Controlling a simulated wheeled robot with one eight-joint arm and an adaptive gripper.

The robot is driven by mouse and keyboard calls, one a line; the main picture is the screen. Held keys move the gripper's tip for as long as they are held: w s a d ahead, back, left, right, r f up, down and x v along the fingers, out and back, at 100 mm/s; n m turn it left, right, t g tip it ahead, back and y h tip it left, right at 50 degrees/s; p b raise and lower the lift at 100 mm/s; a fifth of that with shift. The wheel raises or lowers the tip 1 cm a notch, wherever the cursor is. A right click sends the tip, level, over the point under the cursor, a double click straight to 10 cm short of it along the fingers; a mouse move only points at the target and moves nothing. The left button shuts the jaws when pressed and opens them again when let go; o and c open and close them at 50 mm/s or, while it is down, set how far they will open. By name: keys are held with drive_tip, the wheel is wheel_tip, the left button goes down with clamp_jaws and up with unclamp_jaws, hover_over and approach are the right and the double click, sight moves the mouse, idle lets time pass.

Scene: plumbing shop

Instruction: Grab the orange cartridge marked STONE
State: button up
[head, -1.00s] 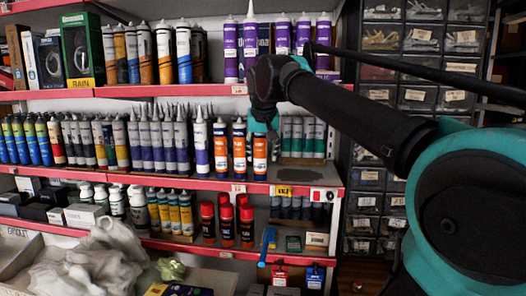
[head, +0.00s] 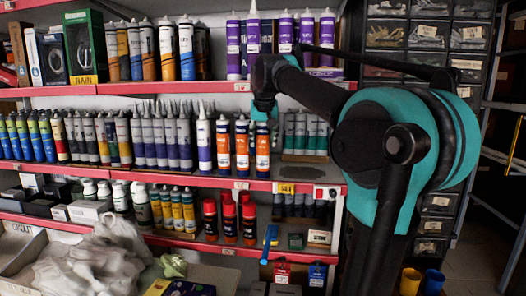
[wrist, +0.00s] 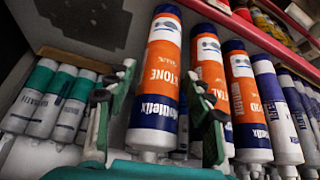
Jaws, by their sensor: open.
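The orange cartridge marked STONE (wrist: 158,75) has a white and dark blue label and stands between my gripper's two fingers in the wrist view. My gripper (wrist: 162,85) is open, with one green and black finger on each side of it. Contact cannot be told. In the head view my gripper (head: 263,108) is at the top of the rightmost orange cartridge (head: 262,150), covering its upper end. Two similar orange cartridges (head: 222,145) (head: 242,145) stand to its left on the middle shelf.
Teal-labelled cartridges (head: 303,134) stand close to the right, with purple and grey ones (head: 204,145) to the left. The upper shelf edge (head: 180,88) and purple tubes (head: 285,32) are above. Red-capped cans (head: 229,218) are below. Drawers (head: 430,35) stand at the right.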

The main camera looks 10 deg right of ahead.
drive_tip(key=shift+w+d, duration=0.1)
drive_tip(key=shift+w, duration=0.5)
drive_tip(key=shift+w+f, duration=0.2)
drive_tip(key=shift+f, duration=0.35)
drive_tip(key=shift+c, duration=0.5)
clamp_jaws()
